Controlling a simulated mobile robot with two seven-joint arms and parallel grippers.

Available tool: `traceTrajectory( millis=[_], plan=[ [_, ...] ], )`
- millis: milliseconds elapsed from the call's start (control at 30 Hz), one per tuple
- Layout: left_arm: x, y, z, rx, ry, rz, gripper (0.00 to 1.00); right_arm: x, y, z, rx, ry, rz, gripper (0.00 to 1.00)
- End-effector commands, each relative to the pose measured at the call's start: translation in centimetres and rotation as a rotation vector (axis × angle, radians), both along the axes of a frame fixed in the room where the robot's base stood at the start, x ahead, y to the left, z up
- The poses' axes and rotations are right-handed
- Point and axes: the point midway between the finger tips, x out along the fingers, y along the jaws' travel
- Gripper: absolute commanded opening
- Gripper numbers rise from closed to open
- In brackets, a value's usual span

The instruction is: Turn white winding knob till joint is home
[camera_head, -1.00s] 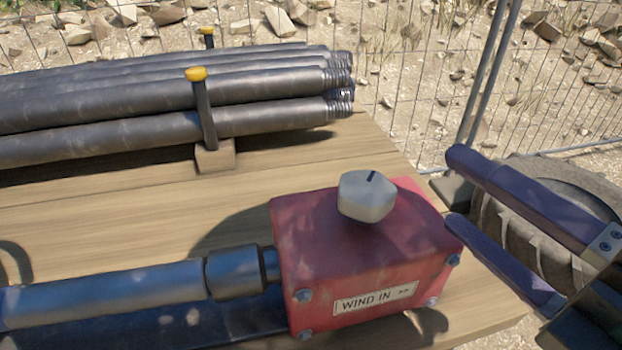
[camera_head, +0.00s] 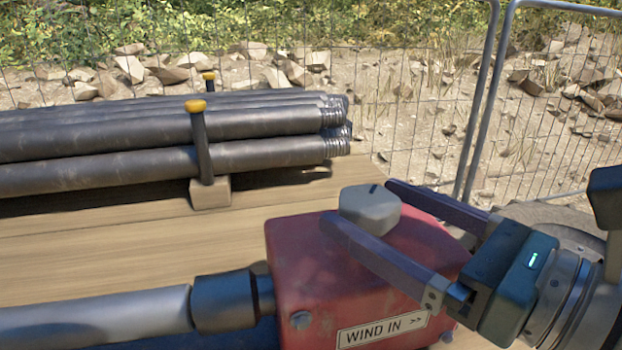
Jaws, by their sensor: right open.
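The white winding knob (camera_head: 368,212) sits on top of a red box (camera_head: 310,270) labelled "WIND IN >>". A dark line marks the knob's top, pointing toward the back right. My right gripper (camera_head: 358,203) comes in from the right with its two fingers apart, one on the near side and one on the far side of the knob. I cannot tell whether either finger touches it. A grey pipe (camera_head: 100,318) with a dark collar (camera_head: 225,300) meets the box's left side. My left gripper is not in view.
Several dark threaded pipes (camera_head: 130,135) lie stacked on the wooden bench (camera_head: 120,240) behind, held by yellow-capped posts (camera_head: 203,150). A wire mesh fence (camera_head: 430,110) stands beyond, with rocks behind it. The bench between stack and box is clear.

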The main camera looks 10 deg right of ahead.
Motion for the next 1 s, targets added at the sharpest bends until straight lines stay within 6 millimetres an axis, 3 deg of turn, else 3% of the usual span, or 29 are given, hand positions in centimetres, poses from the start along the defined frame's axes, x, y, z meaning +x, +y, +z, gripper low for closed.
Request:
traceTrajectory(
  millis=[200, 500, 1000],
  plan=[
    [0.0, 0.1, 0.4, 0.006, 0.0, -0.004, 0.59, 1.4, 0.8, 0.0, 0.001, 0.0, 0.0, 0.97],
    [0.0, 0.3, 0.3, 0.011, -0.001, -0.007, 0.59, 1.6, 0.9, -0.1, 0.002, 0.001, 0.0, 0.96],
    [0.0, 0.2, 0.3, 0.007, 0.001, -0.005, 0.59, 1.5, 0.9, -0.1, 0.002, 0.001, 0.0, 0.4]
  ],
)
